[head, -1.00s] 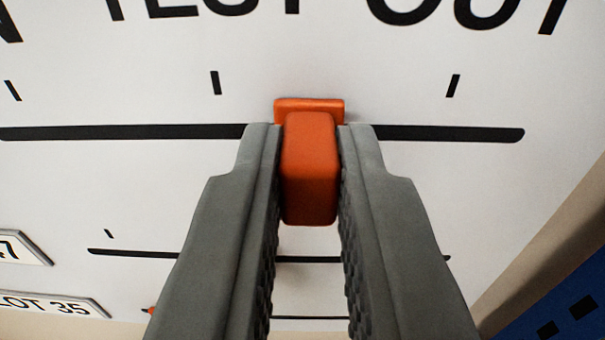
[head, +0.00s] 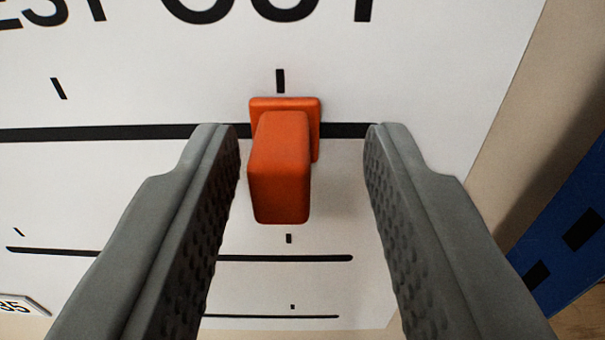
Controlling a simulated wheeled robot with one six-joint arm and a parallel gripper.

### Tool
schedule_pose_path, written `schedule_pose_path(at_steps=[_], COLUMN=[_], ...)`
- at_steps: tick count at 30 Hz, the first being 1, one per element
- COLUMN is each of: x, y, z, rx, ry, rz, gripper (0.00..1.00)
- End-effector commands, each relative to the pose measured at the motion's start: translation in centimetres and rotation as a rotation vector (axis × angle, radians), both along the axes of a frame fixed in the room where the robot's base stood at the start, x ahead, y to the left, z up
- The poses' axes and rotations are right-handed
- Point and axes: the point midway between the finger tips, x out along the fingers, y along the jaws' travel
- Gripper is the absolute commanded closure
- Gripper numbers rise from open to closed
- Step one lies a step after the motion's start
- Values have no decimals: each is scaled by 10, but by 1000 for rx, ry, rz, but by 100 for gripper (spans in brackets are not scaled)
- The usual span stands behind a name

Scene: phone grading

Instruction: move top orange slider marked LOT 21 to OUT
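The top orange slider (head: 281,165) sits on the top black track (head: 110,132) of the white board, directly below the OUT tick mark (head: 280,80). Part of the OUT lettering (head: 265,10) shows above it, cut off by the top edge. My gripper (head: 303,135) is open around the slider, with one finger on each side. The left finger is close to the knob and the right finger is clearly apart from it. The LOT 21 label is out of view.
Two lower tracks (head: 300,258) run below on the white board (head: 420,70). A label ending in 35 (head: 22,306) shows at lower left. A beige surface (head: 500,170) and a blue panel with dark squares (head: 560,235) lie to the right.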

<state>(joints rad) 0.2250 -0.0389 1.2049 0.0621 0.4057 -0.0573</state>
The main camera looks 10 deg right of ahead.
Motion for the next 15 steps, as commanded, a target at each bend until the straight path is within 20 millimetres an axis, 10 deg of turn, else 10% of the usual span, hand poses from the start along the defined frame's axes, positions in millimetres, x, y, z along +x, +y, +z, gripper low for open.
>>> schedule_pose_path(at_steps=[15], x=[-52], y=[10], z=[1], rx=[0], ry=[-1], rz=[0], gripper=[64])
